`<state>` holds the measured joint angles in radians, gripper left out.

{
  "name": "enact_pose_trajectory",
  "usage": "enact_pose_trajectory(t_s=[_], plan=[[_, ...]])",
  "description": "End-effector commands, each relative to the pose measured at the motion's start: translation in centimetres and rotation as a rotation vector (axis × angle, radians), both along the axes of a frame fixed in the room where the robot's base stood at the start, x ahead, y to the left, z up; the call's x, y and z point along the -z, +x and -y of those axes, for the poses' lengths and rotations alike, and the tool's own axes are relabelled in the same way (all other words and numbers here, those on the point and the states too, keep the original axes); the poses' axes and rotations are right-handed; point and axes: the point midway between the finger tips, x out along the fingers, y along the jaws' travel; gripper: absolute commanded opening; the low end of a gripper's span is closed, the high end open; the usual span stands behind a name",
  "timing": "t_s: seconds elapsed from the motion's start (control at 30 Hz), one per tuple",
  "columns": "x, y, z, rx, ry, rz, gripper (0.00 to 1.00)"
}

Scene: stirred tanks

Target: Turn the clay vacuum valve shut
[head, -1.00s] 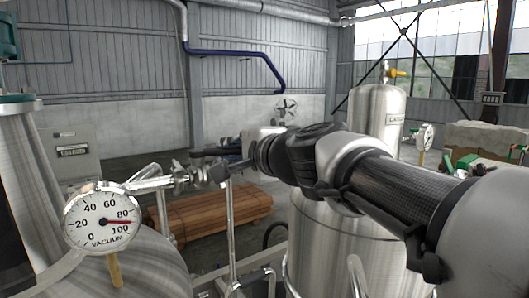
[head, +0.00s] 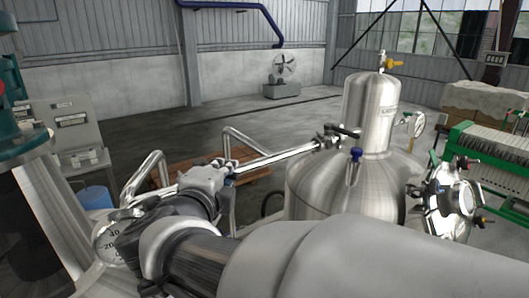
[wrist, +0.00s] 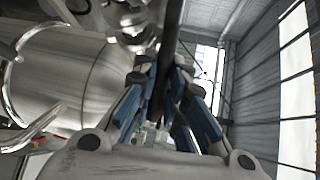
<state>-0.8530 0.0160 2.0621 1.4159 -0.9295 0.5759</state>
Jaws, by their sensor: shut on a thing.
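In the wrist view my gripper (wrist: 160,100) has its blue-padded fingers closed on a dark, narrow bar, the valve lever (wrist: 163,70). A shiny metal valve body and fitting (wrist: 132,22) sit just beyond the fingertips.
A steel tank (head: 345,190) stands right of my gripper, with a black-handled fitting (head: 340,131) on the pipe (head: 280,158) and a blue-handled one (head: 355,155). Bent steel tubes (head: 145,175) rise on the left. Open floor (head: 240,120) lies behind.

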Motion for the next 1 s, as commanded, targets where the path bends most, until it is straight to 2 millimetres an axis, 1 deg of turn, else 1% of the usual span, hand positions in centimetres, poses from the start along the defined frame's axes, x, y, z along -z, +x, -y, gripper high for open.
enact_pose_trajectory(t_s=[0.03, 0.2, 0.63, 0.67, 0.8, 1.0], plan=[[-0.37, -0.01, -0.02, 0.018, -0.002, 0.006, 0.00], [-0.37, -0.23, 0.02, 0.053, -0.002, 0.007, 0.00], [-0.37, -0.29, 0.14, 0.066, -0.002, 0.008, 0.00], [-0.38, -0.29, 0.15, 0.066, -0.002, 0.008, 0.13], [-0.33, -0.31, 0.12, 0.064, -0.002, 0.007, 0.21], [-0.21, -0.35, 0.02, 0.062, -0.002, 0.004, 0.21]])
